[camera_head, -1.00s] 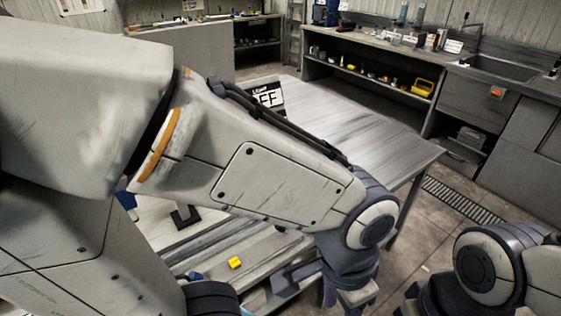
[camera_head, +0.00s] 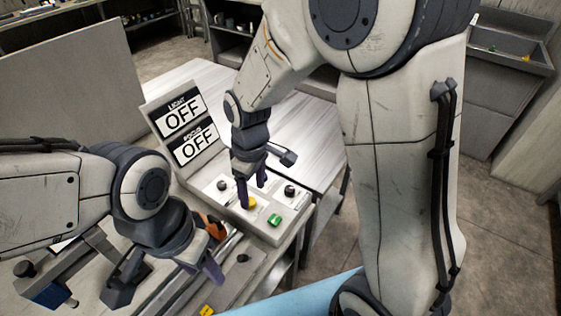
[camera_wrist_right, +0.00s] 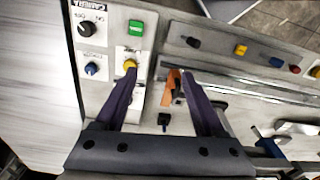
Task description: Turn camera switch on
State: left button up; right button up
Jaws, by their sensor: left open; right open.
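The camera switch is a black knob (camera_wrist_right: 86,28) on a white plate with an inverted CAMERA label in the right wrist view. It also shows in the head view (camera_head: 291,190), beside the green button (camera_head: 275,219); its setting is unclear. My right gripper (camera_wrist_right: 160,74) is open and empty, seen over the panel. One fingertip overlaps the yellow button (camera_wrist_right: 130,65); I cannot tell whether they touch. In the head view my right gripper (camera_head: 254,193) is near that button, left of the switch. My left gripper (camera_head: 164,277) is open at lower left.
Two signs, LIGHT OFF (camera_head: 181,113) and FOCUS OFF (camera_head: 195,143), stand behind the panel. An orange thing (camera_head: 213,226) is by my left gripper. The metal table (camera_head: 305,125) behind is largely clear.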

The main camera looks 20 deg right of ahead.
jog(key=w+d+f+p, duration=0.2)
jog(key=w+d+p, duration=0.1)
jog(key=w+d, duration=0.4)
jog(key=n+p, duration=0.2)
jog(key=p, duration=0.1)
send_over(289, 187)
notch_tip(289, 187, down, 4)
notch_tip(289, 187, down, 9)
jog(key=p, duration=0.2)
jog(key=shift+s+f+p, duration=0.1)
jog(key=shift+s+p, duration=0.05)
jog(key=shift+p, duration=0.25)
jog(key=shift+f, duration=0.8)
pick_arm(q)
notch_tip(289, 187, up, 11)
pick_arm(e)
jog(key=shift+c, duration=0.3)
grip_shut()
